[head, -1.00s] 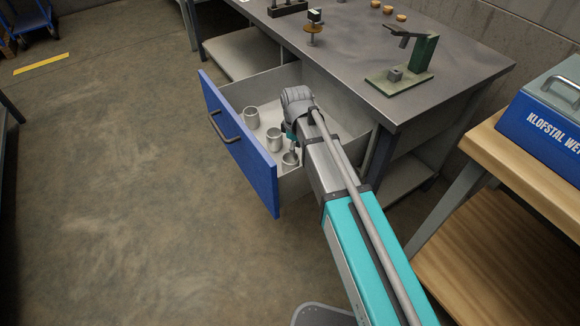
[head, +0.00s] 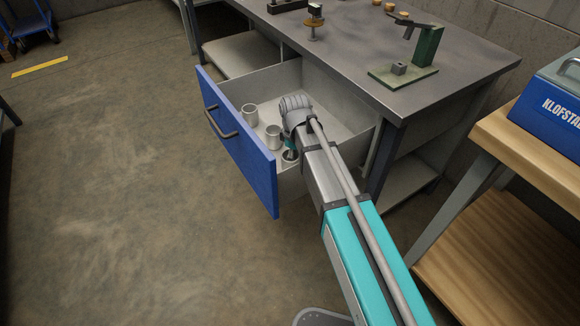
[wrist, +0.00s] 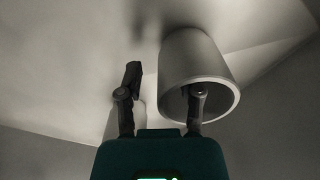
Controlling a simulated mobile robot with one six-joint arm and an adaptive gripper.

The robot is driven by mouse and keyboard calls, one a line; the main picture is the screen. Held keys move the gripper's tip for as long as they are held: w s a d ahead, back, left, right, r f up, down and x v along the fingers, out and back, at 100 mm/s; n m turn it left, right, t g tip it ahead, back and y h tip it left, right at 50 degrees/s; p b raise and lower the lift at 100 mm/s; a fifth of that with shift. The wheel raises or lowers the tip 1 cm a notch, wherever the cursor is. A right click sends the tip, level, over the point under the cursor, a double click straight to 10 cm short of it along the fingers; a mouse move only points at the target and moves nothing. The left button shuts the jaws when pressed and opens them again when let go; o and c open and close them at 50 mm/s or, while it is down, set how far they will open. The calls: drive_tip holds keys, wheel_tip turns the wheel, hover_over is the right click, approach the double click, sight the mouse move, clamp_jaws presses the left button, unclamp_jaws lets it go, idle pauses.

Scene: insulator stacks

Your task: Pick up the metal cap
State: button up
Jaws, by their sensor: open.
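Three grey metal caps stand in the open drawer in the head view: a far one (head: 250,114), a middle one (head: 273,131) and a near one (head: 284,164). My gripper (head: 290,150) is down at the near cap and partly covers it. In the wrist view a metal cap (wrist: 190,55) shows large, its round open end towards the camera. My gripper (wrist: 164,85) is open there. The right finger overlaps the cap's open end; I cannot tell whether it is inside or in front. The left finger is off to the cap's left, with a pale shape behind it.
The blue drawer front (head: 240,150) and the drawer walls enclose the caps. The grey workbench top (head: 350,50) lies above and behind, with a green stand (head: 425,47) on it. A wooden table (head: 535,150) stands at the right.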

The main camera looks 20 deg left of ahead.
idle(0.5)
clamp_jaws()
